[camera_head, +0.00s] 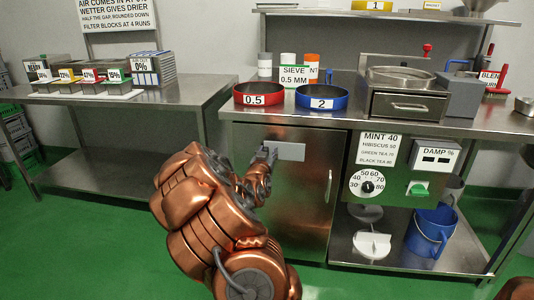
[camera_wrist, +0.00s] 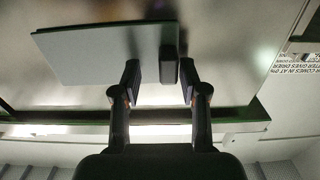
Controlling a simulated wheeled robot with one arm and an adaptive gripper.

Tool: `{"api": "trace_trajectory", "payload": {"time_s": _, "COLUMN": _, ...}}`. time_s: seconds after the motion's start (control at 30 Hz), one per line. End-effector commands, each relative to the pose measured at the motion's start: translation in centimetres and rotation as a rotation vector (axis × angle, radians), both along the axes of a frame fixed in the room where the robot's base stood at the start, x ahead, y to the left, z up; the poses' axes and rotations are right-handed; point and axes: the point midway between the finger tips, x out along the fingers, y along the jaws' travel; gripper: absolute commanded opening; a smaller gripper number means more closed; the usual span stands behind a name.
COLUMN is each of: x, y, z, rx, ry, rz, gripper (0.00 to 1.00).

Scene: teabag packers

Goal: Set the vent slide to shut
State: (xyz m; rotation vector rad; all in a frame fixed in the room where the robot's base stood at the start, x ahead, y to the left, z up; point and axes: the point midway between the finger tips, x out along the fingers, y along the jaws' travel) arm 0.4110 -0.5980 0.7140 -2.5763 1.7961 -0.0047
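The vent slide (camera_head: 287,150) is a flat grey plate on the front of the steel cabinet door. In the wrist view the plate (camera_wrist: 95,54) lies mostly to the left, with a dark upright tab (camera_wrist: 168,52) at its right end. My gripper (camera_head: 266,156) is at the plate's left end in the head view, hiding the tab there. In the wrist view my gripper (camera_wrist: 159,82) is open, with one finger on each side of the tab's line. The right finger is close to the tab and the left one stands apart; I cannot tell whether either touches.
The cabinet door (camera_head: 300,205) has an upright handle (camera_head: 329,188) at right. Above, the steel counter (camera_head: 355,117) holds a red sieve (camera_head: 259,94) and a blue sieve (camera_head: 321,98). A dial (camera_head: 367,184) and blue jug (camera_head: 430,232) are right. The green floor ahead is clear.

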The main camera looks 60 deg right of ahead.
Motion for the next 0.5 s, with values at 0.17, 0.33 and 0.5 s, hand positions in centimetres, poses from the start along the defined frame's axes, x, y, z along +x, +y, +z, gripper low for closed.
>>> {"api": "trace_trajectory", "payload": {"time_s": 0.17, "x": 0.2, "y": 0.1, "z": 0.0, "rx": 0.001, "ry": 0.001, "rz": 0.004, "gripper": 0.44}}
{"api": "trace_trajectory", "payload": {"time_s": 0.33, "x": 0.1, "y": 0.4, "z": -0.1, "rx": 0.001, "ry": 0.003, "rz": 0.003, "gripper": 0.44}}
{"api": "trace_trajectory", "payload": {"time_s": 0.5, "x": -0.5, "y": 1.7, "z": -0.1, "rx": 0.003, "ry": 0.003, "rz": 0.001, "gripper": 0.44}}
